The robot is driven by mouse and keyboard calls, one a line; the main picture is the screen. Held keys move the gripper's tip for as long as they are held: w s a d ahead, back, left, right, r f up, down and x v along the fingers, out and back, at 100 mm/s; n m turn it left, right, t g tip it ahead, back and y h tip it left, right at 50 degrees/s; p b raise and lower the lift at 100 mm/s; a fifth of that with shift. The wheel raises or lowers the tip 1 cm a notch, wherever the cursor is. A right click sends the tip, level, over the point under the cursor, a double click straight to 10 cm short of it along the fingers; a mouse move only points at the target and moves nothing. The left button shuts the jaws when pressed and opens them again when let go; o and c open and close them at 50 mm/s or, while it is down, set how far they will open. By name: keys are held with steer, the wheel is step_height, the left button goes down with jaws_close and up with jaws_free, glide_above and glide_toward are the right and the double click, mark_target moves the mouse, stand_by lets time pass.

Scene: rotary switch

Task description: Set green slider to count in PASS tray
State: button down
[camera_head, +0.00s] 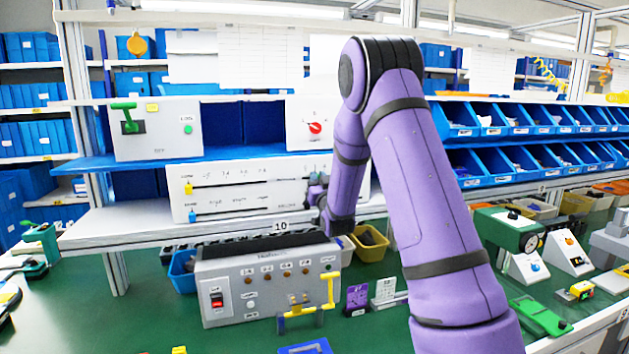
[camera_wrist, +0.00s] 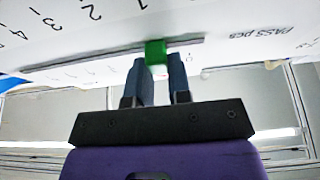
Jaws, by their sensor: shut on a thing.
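The green slider (camera_wrist: 155,53) sits in a dark slot on a white panel in the wrist view, which shows the panel upside down. Printed numbers 1 to 4 and the words "PASS pcs" show near the slot. The slider is close to the mark 1, nearer the slot's right end in that view. My gripper (camera_wrist: 161,65) has one finger on each side of the slider and is shut on it. In the head view my gripper (camera_head: 318,190) is at the right part of the white slider panel (camera_head: 235,175), and the green slider is hidden there. I cannot identify the PASS tray.
The panel also bears a yellow slider (camera_head: 188,187) and a blue slider (camera_head: 192,215), both at the left. A grey box (camera_head: 265,285) with a red switch stands below in front. A box with a green lever (camera_head: 128,118) and one with a red knob (camera_head: 315,127) stand above.

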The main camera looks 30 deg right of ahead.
steer(key=c, duration=1)
jaws_free()
steer(key=shift+c, duration=0.2)
steer(key=v, duration=1)
steer(key=shift+s+f, duration=0.2)
steer(key=shift+s, duration=0.15)
steer(key=shift+a+r, duration=0.1)
